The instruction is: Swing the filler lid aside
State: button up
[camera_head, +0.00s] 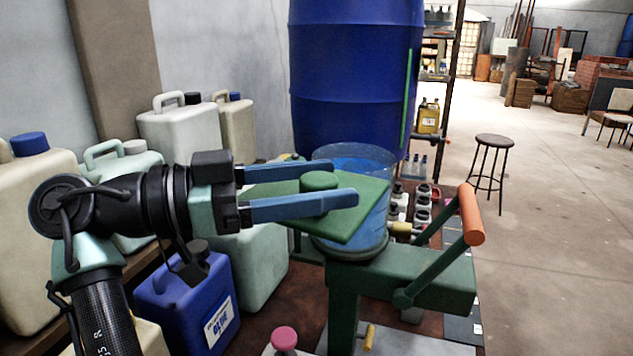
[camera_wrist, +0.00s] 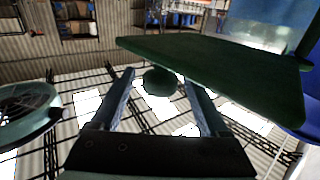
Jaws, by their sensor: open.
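The filler lid (camera_head: 362,205) is a flat green plate with a round green knob (camera_head: 319,181) on it. It lies in front of a clear round vessel (camera_head: 375,160) with blue liquid, whose back rim shows behind it. How much of the opening it covers is hard to tell. My gripper (camera_head: 340,184) is open, with one blue finger on each side of the knob. In the wrist view, the lid (camera_wrist: 220,68) spans the upper right, and the knob (camera_wrist: 158,82) is between the fingertips (camera_wrist: 160,78). I cannot tell whether either finger touches the knob.
A green stand (camera_head: 430,285) with an orange-handled lever (camera_head: 472,214) is to the right. A big blue drum (camera_head: 355,70) rises behind the vessel. White jugs (camera_head: 180,130) and a blue jerrycan (camera_head: 190,300) crowd the left. A pink knob (camera_head: 285,338) is at the front.

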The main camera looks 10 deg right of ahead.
aim_at(297, 185)
notch_tip(297, 185, up, 10)
jog(key=shift+b, duration=0.35)
jog(key=shift+w, duration=0.1)
jog(key=w+a+r+n+t+y+p, duration=0.1)
jog(key=w+n+t+y+p, duration=0.15)
jog(key=n+t, duration=0.4)
jog(key=w+r+n+t+y+p, duration=0.1)
jog(key=w+n+t+y, duration=0.3)
jog(key=t, duration=0.5)
jog(key=s+a+r+n+t+y+p, duration=0.1)
jog(key=s+a+r+n+t+y, duration=0.2)
jog(key=s+r+t+y, duration=0.2)
jog(key=s+a+r+n+t+y+p, duration=0.1)
jog(key=s+a+r+n+t+y, duration=0.3)
jog(key=s, duration=0.7)
jog(key=shift+s+r+t+y, duration=0.3)
jog(key=shift+r+t+y, duration=0.65)
jog(key=shift+y, duration=0.3)
jog(key=shift+a, duration=0.15)
jog(key=shift+c, duration=0.2)
